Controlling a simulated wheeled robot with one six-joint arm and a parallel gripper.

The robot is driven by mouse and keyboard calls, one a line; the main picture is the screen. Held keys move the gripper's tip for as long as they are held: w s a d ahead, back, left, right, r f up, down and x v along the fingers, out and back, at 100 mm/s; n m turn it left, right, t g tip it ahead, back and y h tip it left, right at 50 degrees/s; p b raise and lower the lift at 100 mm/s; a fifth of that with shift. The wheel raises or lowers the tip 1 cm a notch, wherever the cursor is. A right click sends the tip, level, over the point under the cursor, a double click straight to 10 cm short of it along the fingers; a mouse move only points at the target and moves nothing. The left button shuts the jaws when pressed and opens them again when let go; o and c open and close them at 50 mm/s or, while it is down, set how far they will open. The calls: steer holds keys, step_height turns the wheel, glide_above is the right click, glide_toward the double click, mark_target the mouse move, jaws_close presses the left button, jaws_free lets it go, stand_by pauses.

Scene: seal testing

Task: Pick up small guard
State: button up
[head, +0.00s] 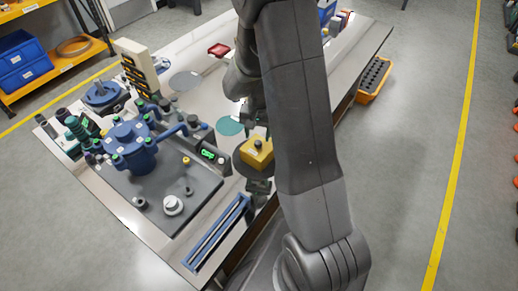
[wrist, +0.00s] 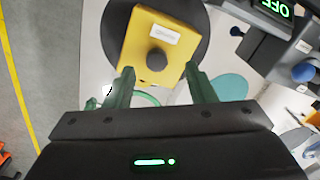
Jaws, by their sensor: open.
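A yellow block with a black knob and a white label (wrist: 150,25) sits on a dark round disc (wrist: 204,35) in the wrist view. It may be the small guard; the label is too blurred to read. In the head view the yellow block (head: 256,157) shows just left of my arm. My gripper (wrist: 160,72) is open, with its green fingers apart near the block's near corners. Nothing is held. I cannot tell whether the fingertips touch the block. In the head view my arm hides part of the gripper and bench.
A blue flanged vessel (head: 130,150) stands on a dark plate at the left. A box with a green display (head: 211,155) is close left of the block. A blue slotted frame (head: 217,234) lies at the near edge. An orange crate (head: 373,80) is on the floor, right.

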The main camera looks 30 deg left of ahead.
mark_target(258, 143)
steer(key=shift+d+f+p, duration=0.1)
steer(key=shift+f+p, duration=0.2)
steer(key=shift+f, duration=1.65)
jaws_close()
